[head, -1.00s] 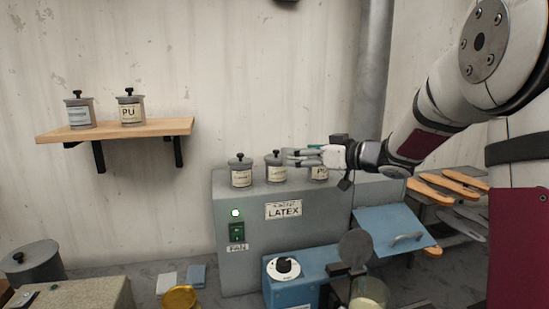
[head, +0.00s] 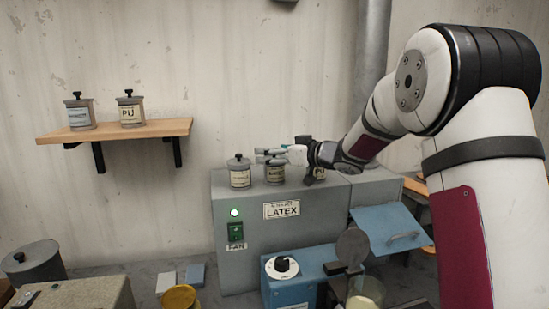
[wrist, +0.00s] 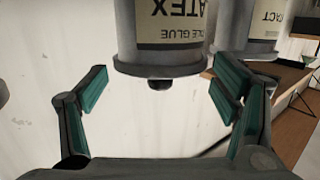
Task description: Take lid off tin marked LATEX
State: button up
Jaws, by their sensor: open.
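The tin marked LATEX (wrist: 175,40) shows upside down in the wrist view; part of its label is cut off by the frame. Its grey lid (wrist: 160,70) is on, with a small dark knob (wrist: 160,84). In the head view this appears to be the middle tin (head: 275,175) on the grey fan box. My gripper (wrist: 163,95) is open, one finger on each side of the knob, apart from it. In the head view my gripper (head: 271,156) is at the middle tin's lid height; its fingers cover the knob.
A tin whose label ends in TACT (wrist: 264,22) is close by in the wrist view. On the grey fan box (head: 225,205) stand a left tin (head: 239,174) and a right tin (head: 320,173), partly behind my gripper. A wall shelf (head: 115,133) holds two tins.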

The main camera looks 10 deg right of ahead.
jog(key=shift+c, duration=0.5)
jog(key=c, duration=1.4)
jog(key=shift+o, duration=0.2)
jog(key=shift+r, duration=0.1)
